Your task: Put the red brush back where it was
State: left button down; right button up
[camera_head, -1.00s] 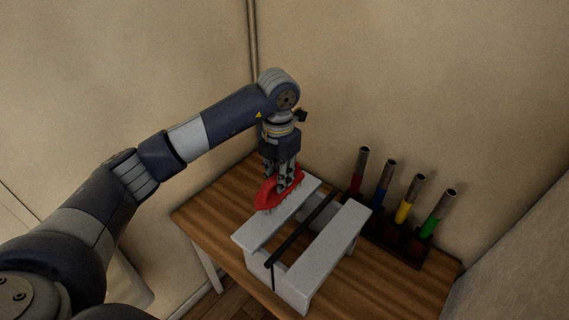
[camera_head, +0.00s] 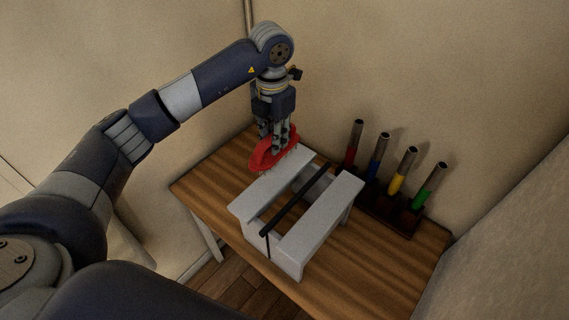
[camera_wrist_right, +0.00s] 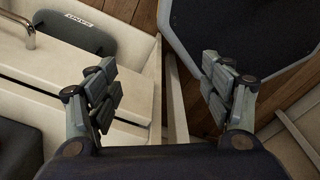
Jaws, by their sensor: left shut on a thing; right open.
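The red brush (camera_head: 262,158) is in my left gripper (camera_head: 278,140), which is shut on it and points down. The brush is at the far left end of the grey bench-like stand (camera_head: 318,225), beside or just above its left slat; I cannot tell whether it touches. Bristles show faintly under the brush. My right gripper (camera_wrist_right: 160,95) is open and empty in the right wrist view, away from the brush.
The stand is on a wooden table (camera_head: 215,188), with a black bar (camera_head: 295,200) along its middle gap. Behind it, a dark rack (camera_head: 388,216) holds several tools with red, blue, yellow and green parts. Walls close in behind the table. The table's left corner is bare.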

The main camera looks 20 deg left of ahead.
jog(key=shift+a, duration=0.3)
